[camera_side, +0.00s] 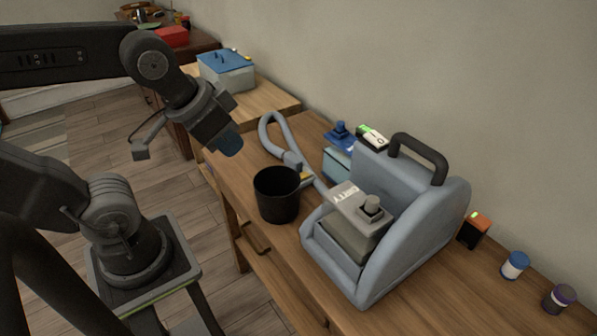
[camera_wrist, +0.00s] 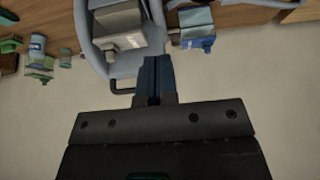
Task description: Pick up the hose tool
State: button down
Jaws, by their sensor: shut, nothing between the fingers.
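The hose tool (camera_side: 292,160) is a grey tubular piece on a looped grey hose, lying on the wooden table behind a black cup. The hose runs toward the blue-grey machine (camera_side: 437,235); part of it is hidden by the cup. I cannot clearly make out the hose tool in the wrist view. My gripper (camera_side: 232,146) hangs above the table's left side, left of the hose tool and apart from it. Its blue fingers (camera_wrist: 153,78) are closed together and empty in the wrist view, below the upside-down machine (camera_wrist: 95,55).
The black cup (camera_side: 277,196) stands in front of the hose tool. A blue-topped container (camera_side: 339,152) and a green-and-white box (camera_side: 372,137) are behind the machine. Small jars (camera_side: 515,265) stand at the right. A blue-lidded box (camera_side: 226,70) is on the farther table.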

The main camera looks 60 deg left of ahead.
dwell(0.4)
jog(key=c, duration=0.7)
grip_release()
jog(key=m+g+y, duration=0.1)
jog(key=m+g, duration=0.5)
jog(key=m, duration=1.2)
send_over(296, 159)
jog(key=d, duration=0.2)
notch_tip(296, 159, down, 17)
jog(key=f, duration=0.4)
jog(key=a+f, duration=0.1)
jog(key=f, duration=0.4)
jog(key=a+f, duration=0.1)
jog(key=f, duration=0.3)
jog(key=shift+a+f, duration=0.1)
jog(key=shift+f, duration=0.3)
